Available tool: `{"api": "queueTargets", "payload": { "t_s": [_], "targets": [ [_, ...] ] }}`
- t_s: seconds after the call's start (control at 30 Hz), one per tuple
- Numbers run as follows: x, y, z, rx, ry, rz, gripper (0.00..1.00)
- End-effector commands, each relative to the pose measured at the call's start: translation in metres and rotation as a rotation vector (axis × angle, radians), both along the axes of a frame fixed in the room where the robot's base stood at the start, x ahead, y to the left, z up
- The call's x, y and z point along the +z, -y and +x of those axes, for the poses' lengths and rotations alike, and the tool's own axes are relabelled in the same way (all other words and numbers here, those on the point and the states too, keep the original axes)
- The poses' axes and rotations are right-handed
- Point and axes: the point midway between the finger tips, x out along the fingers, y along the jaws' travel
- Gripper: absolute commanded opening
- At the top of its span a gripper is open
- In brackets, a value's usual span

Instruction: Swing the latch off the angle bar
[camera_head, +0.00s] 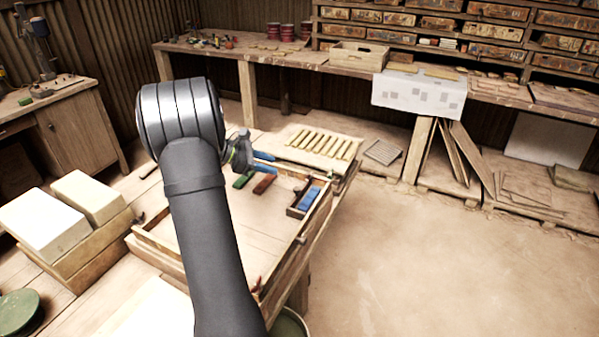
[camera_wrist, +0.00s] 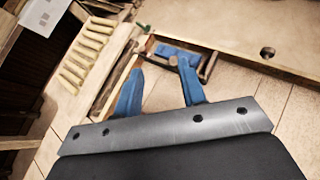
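My gripper (camera_head: 264,161) reaches over the far end of a wooden frame on the workbench, its two blue fingers spread. In the wrist view the gripper (camera_wrist: 160,69) shows its fingers apart, with nothing clearly held between them. A small dark-edged tray (camera_head: 292,211) with blue pieces (camera_head: 309,199) sits at the frame's right side. Small red-tipped fittings show at the frame's right rail (camera_head: 301,239) and near corner (camera_head: 257,285). I cannot tell which part is the latch or the angle bar. My arm hides much of the frame.
A red block (camera_head: 265,184) and a green block (camera_head: 243,180) lie below the gripper. A board with several pale strips (camera_head: 322,143) lies beyond it. White blocks (camera_head: 45,222) stand at left. The floor at right is clear.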

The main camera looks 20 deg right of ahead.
Motion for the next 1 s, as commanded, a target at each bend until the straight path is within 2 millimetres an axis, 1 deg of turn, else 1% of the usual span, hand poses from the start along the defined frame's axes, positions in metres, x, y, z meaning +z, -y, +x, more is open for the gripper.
{"api": "queueTargets", "payload": {
  "t_s": [0.03, 0.1, 0.2, 0.33, 0.43, 0.57, 1.0],
  "targets": [
    [-0.01, -0.01, 0.014, 0.029, -0.035, -0.029, 0.37],
    [-0.018, -0.02, 0.027, 0.06, -0.075, -0.066, 0.37],
    [-0.026, -0.032, 0.04, 0.09, -0.114, -0.104, 0.37],
    [-0.032, -0.037, 0.048, 0.107, -0.138, -0.128, 0.37],
    [-0.034, -0.033, 0.049, 0.109, -0.142, -0.133, 0.37],
    [-0.041, -0.016, 0.048, 0.106, -0.143, -0.131, 0.37],
    [-0.078, 0.073, 0.047, 0.105, -0.142, -0.129, 0.37]
  ]
}}
